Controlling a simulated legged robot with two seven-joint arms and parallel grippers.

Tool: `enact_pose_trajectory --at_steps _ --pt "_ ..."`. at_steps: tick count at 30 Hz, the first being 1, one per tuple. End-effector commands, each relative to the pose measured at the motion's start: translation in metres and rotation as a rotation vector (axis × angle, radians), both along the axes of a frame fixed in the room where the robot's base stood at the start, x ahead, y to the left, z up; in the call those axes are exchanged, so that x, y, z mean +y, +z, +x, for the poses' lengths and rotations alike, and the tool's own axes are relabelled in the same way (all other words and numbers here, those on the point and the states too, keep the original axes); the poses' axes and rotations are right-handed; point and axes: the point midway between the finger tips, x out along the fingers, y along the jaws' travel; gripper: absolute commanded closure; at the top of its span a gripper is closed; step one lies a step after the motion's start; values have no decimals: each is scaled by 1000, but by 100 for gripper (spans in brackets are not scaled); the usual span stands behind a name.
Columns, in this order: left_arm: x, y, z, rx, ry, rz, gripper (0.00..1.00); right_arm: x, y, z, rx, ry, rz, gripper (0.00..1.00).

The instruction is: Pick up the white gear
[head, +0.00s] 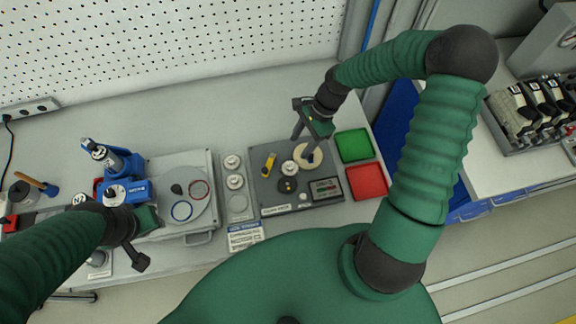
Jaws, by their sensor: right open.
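Small white round parts that look like gears sit on a pale strip, an upper one (232,161) and a lower one (235,181). Another white round part (289,167) lies on the dark grey tray (265,196), next to a cream ring (300,149). I cannot tell for sure which is the white gear. My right gripper (304,141) is open above the tray's upper right, over the cream ring, pointing down, with nothing seen in it. My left gripper (146,243) is at the lower left, beside the grey round-plate fixture (192,211); its jaws are unclear.
The tray also holds a yellow part (269,164), a dark round part (287,185) and a small display panel (326,188). Green (354,145) and red (367,181) bins stand right of it. A blue device (125,187) stands at left. The table behind the tray is clear.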

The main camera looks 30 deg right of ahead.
Motion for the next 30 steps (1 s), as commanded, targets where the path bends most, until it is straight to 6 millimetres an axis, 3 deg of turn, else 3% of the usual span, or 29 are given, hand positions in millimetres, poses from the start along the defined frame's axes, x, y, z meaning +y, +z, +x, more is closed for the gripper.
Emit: enact_pose_trajectory --at_steps 4,11,18,25,30 --pt "0 5 0 0 0 0 64 13 -33 -1 3 3 5 50" --pt "0 12 0 0 0 0 64 22 -58 -3 1 2 4 50" --pt "0 24 0 0 0 0 64 35 -96 -5 0 2 2 50" --pt "0 23 0 0 0 0 64 36 -100 -5 -2 1 -1 50" --pt "0 23 0 0 0 0 64 35 -100 -5 -1 2 0 71"
